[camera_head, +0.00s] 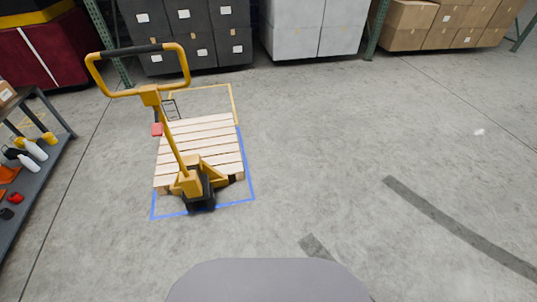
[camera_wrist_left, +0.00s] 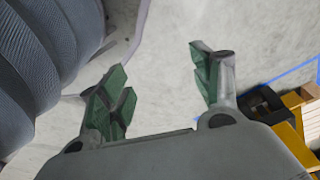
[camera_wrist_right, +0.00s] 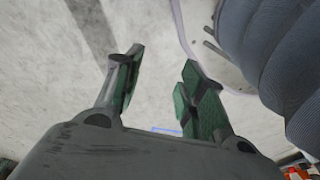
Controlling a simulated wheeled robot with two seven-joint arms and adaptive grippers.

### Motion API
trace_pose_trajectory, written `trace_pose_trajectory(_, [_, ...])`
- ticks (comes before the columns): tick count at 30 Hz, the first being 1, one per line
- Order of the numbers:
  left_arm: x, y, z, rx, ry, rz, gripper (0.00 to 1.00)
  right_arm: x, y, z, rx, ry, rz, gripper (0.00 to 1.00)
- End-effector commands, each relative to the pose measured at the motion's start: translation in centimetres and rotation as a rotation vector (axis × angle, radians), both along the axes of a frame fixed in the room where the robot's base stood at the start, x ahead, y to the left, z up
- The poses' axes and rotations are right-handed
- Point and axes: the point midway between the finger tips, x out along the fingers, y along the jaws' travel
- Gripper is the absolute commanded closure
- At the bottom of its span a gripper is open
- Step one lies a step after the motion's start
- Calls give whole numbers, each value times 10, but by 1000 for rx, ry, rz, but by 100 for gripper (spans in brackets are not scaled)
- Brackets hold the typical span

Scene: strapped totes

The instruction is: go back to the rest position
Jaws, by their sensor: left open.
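My left gripper (camera_wrist_left: 160,90) shows in the left wrist view with its green-padded fingers spread apart and nothing between them. My right gripper (camera_wrist_right: 155,95) shows in the right wrist view, also with its fingers apart and empty. Bare concrete floor lies beyond both. Neither gripper shows in the head view; only a grey rounded part of my own body is at its bottom edge. No tote is clearly seen near the grippers.
A yellow pallet jack (camera_head: 188,183) stands at a wooden pallet (camera_head: 215,135) inside a blue floor outline (camera_head: 240,201). A shelf (camera_head: 40,185) with bottles is at left.

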Motion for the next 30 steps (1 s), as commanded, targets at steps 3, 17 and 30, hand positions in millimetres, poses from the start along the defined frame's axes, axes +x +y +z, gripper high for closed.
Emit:
trace_pose_trajectory(3, [-12, 4, 3, 5, 8, 0, 36, -12, -4, 3, -5, 8, 0, 60])
trace_pose_trajectory(17, [-59, 21, 2, 22, 29, -1, 36, -59, -20, 2, -22, 29, 1, 60])
trace_pose_trajectory(30, [-110, 38, 12, 36, 51, -4, 36, -110, -37, 13, -36, 50, 4, 60])
